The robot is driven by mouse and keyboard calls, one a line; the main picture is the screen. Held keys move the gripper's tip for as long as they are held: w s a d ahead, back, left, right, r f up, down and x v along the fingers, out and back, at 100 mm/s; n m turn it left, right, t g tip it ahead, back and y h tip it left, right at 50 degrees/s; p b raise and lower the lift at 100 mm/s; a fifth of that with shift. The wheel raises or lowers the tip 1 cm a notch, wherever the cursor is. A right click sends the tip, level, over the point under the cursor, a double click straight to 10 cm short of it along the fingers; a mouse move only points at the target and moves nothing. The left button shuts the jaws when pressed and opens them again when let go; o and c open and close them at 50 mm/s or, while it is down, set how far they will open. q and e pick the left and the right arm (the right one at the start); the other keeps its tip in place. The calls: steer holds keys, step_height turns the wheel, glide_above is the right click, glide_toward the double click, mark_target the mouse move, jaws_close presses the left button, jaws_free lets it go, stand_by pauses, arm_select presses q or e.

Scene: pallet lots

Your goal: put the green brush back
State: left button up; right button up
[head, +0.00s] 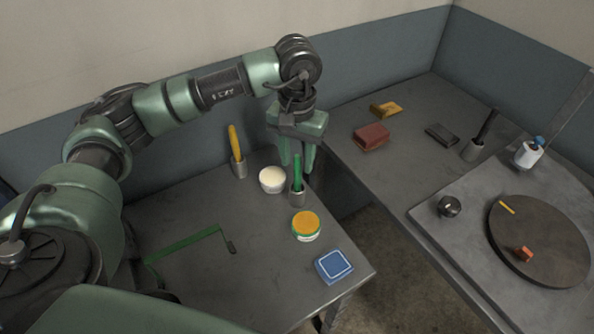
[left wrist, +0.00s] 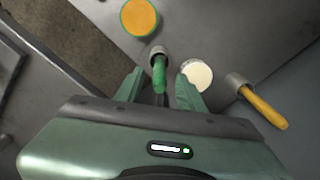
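I cannot tell whether a finger touches the handle. My right gripper is not in view.
A yellow-handled brush (head: 235,140) stands in another cup. A white-topped jar (head: 272,180), an orange-topped jar (head: 306,225) and a blue box (head: 334,265) are nearby. A thin green bent bar (head: 185,243) lies left. A gap separates this table from the right worktop (head: 400,185).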

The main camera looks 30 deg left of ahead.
arm_select(q)
step_height(320, 180, up, 8)
steer(key=shift+f+b, duration=0.15)
steer(key=shift+b, duration=0.4)
